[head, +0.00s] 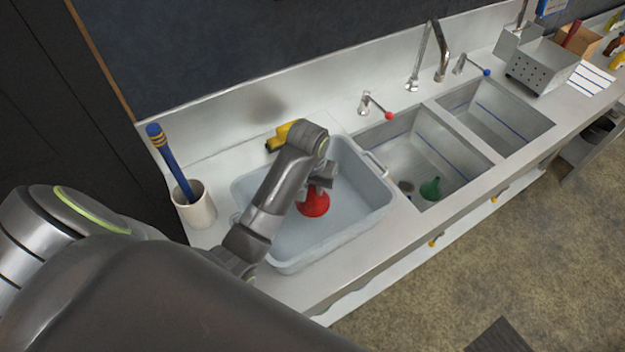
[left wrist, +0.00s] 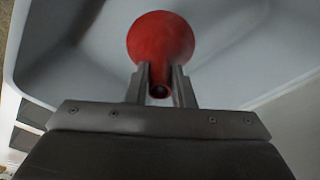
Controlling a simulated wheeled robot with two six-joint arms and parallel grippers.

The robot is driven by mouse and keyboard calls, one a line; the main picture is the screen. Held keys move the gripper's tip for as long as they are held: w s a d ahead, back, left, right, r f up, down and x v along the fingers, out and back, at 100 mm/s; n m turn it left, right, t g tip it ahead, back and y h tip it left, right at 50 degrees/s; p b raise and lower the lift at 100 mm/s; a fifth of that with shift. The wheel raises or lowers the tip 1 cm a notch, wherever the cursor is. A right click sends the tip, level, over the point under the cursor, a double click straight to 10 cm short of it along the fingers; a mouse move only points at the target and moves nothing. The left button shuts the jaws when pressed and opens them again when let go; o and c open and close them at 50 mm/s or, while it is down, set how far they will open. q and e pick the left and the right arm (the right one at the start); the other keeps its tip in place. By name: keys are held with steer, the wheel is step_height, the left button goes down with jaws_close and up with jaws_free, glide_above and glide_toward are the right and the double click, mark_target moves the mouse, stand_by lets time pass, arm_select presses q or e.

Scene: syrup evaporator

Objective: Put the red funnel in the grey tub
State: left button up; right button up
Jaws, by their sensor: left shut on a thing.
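The grey tub (head: 358,222) stands on the metal counter, left of the sink basins. The red funnel (head: 313,204) is inside the outline of the tub, over its floor. My left gripper (head: 318,185) reaches down over the tub and is shut on the funnel's narrow stem. In the left wrist view the red funnel (left wrist: 161,42) has its wide cone away from me and its stem between the two fingers (left wrist: 162,85). I cannot tell whether the cone touches the tub floor. My right gripper is not in view.
A white crock (head: 197,208) with a blue-handled tool stands left of the tub. A yellow object (head: 281,138) lies behind it. Right of the tub, a green funnel (head: 430,189) sits in the first sink basin (head: 440,150). A red-knobbed tap (head: 376,105) stands behind.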

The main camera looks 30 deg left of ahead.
mark_target(313, 194)
arm_select(q)
step_height(313, 194, down, 4)
steer(key=shift+r, duration=0.1)
steer(key=shift+f, duration=1.45)
steer(key=shift+f, duration=0.25)
steer(key=o, duration=1.5)
steer(key=shift+c, duration=0.2)
